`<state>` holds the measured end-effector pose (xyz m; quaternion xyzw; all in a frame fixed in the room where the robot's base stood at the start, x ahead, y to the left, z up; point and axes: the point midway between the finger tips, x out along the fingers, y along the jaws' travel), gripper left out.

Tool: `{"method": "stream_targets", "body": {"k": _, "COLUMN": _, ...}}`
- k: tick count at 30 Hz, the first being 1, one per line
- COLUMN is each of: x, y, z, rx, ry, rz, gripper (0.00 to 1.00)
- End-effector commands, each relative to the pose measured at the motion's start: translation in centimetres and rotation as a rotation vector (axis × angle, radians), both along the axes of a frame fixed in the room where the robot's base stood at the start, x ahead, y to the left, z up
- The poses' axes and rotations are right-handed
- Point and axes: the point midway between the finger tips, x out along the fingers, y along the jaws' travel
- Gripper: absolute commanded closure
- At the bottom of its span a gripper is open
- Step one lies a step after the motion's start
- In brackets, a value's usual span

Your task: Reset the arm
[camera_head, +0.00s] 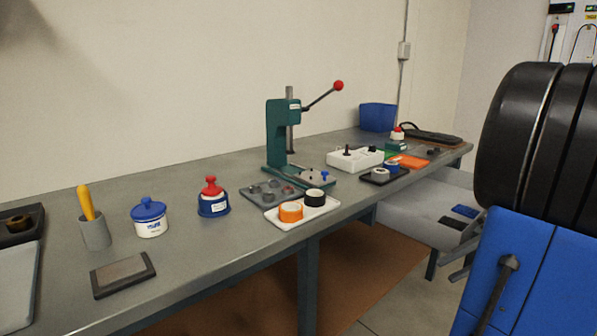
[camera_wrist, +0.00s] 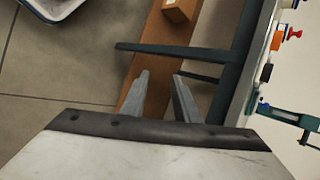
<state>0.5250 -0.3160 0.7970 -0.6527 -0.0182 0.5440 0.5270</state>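My gripper (camera_wrist: 160,88) shows in the wrist view with its two grey fingers apart and nothing between them. It is over the floor beside the workbench, whose legs and edge cross that view. The gripper does not show in the head view. There, the grey workbench (camera_head: 180,265) runs along the wall, and a large black and blue body at the right edge hides part of the room.
A green press (camera_head: 278,135) with a red-knobbed lever stands on the bench. White tray (camera_head: 322,211), blue-lidded jar (camera_head: 149,220), red-topped jar (camera_head: 212,200) and blue bin (camera_head: 377,117) stand around it. An open drawer (camera_head: 420,205) juts from the bench. A cardboard box (camera_wrist: 178,10) sits below.

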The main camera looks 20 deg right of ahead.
Motion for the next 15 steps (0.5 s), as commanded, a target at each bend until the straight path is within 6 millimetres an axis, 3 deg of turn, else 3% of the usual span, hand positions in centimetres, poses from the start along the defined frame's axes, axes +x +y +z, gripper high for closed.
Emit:
{"method": "stream_targets", "body": {"k": 3, "x": 0.7, "y": 3.1, "z": -0.4, "rx": -0.06, "ry": 0.046, "rz": 0.063, "gripper": 0.72}}
{"method": "stream_targets", "body": {"k": 15, "x": 1.0, "y": 11.4, "z": -1.8, "rx": -0.289, "ry": 0.139, "rz": 0.232, "gripper": 0.72}}
